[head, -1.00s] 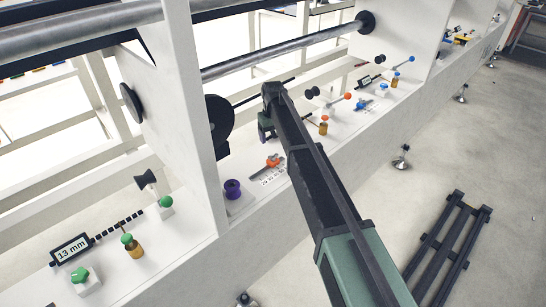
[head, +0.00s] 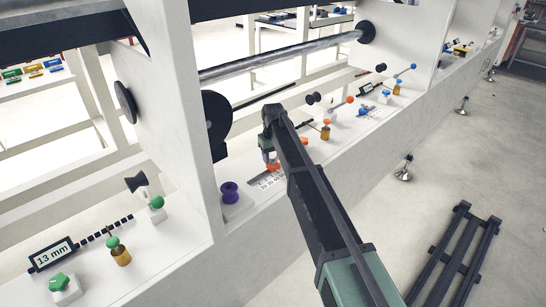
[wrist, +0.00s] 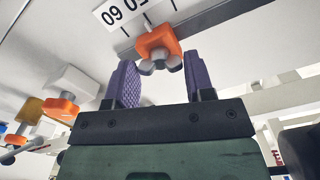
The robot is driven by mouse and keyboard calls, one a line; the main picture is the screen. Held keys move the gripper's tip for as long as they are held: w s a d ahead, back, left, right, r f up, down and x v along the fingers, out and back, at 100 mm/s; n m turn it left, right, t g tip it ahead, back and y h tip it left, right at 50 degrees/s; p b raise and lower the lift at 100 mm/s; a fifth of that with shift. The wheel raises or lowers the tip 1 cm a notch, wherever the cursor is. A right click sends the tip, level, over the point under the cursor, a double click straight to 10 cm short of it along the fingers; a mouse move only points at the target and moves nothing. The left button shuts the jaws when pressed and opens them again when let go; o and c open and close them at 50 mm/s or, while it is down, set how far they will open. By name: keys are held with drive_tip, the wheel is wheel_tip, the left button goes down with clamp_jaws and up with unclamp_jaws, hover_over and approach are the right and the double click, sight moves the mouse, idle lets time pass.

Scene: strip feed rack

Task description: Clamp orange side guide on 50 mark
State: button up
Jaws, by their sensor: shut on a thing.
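The orange side guide (wrist: 156,42) is a small orange block with a grey wing-shaped screw, on a grey rail. In the wrist view it sits between the purple fingers of my gripper (wrist: 161,82), which are closed about it. In the head view my gripper (head: 268,155) reaches down to the orange guide (head: 273,167), partly covering it. The white number scale (wrist: 122,12) lies beside the guide; a 60 and part of another number show upside down. The guide's exact mark cannot be read. The scale (head: 267,184) also shows in the head view.
An orange-topped brown post (head: 325,130) stands to the right. Green knobs (head: 62,283) and a 13 mm display (head: 51,254) are at front left. A white upright panel (head: 178,125) rises left of my gripper.

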drive_tip(key=shift+m, duration=0.4)
drive_tip(key=m, duration=0.5)
drive_tip(key=shift+m, duration=0.3)
drive_tip(key=m, duration=0.3)
drive_tip(key=shift+m, duration=2)
drive_tip(key=o, duration=0.9)
